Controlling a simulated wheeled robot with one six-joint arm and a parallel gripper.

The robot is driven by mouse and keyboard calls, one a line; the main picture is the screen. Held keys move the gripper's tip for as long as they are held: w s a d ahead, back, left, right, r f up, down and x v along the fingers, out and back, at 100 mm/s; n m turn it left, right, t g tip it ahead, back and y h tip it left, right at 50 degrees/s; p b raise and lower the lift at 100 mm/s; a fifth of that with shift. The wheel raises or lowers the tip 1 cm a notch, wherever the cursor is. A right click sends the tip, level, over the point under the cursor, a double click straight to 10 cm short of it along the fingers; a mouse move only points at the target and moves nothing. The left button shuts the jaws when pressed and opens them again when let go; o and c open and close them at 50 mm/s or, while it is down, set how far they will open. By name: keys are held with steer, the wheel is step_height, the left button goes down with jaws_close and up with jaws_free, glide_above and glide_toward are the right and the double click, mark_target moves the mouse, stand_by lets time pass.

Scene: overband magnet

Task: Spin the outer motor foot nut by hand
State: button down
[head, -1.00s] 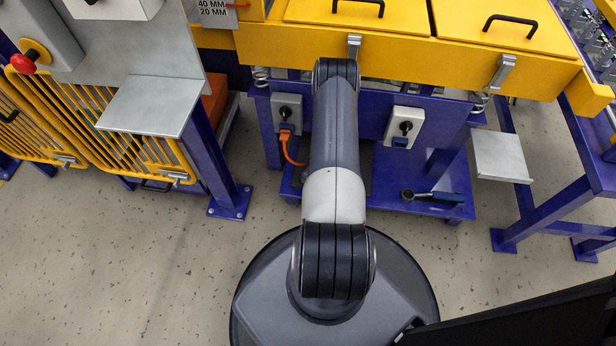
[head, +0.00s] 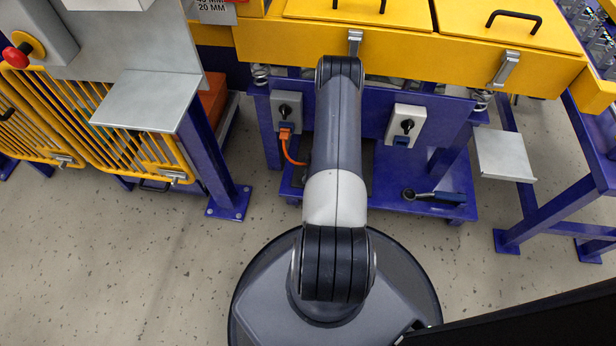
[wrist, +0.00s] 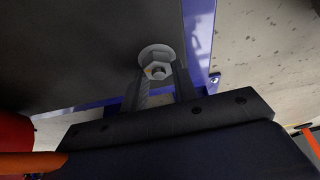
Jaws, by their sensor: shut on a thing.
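The motor foot nut (wrist: 160,58), a grey hex nut with a round flange and a stud end, sits on a dark surface in the wrist view. My gripper (wrist: 161,76) has its two dark fingers on either side of the nut and is shut on it. Part of the nut's sides is hidden by the fingertips. In the head view my arm reaches forward under the yellow machine edge, and the gripper and nut are hidden there.
Switch boxes (head: 405,125) flank my arm, with an orange plug and cable (head: 287,140) at the left one. A blue frame edge (wrist: 198,45) runs beside the nut.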

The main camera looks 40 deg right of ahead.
steer(key=n+g+b, duration=0.1)
steer(key=n+b, duration=0.1)
steer(key=n, duration=0.1)
steer(key=shift+w+f+y, duration=0.1)
steer(key=shift+y, duration=0.2)
steer(key=shift+n, duration=0.9)
steer(key=c, duration=1)
jaws_free()
steer(key=shift+b, duration=0.3)
steer(key=shift+c, duration=0.2)
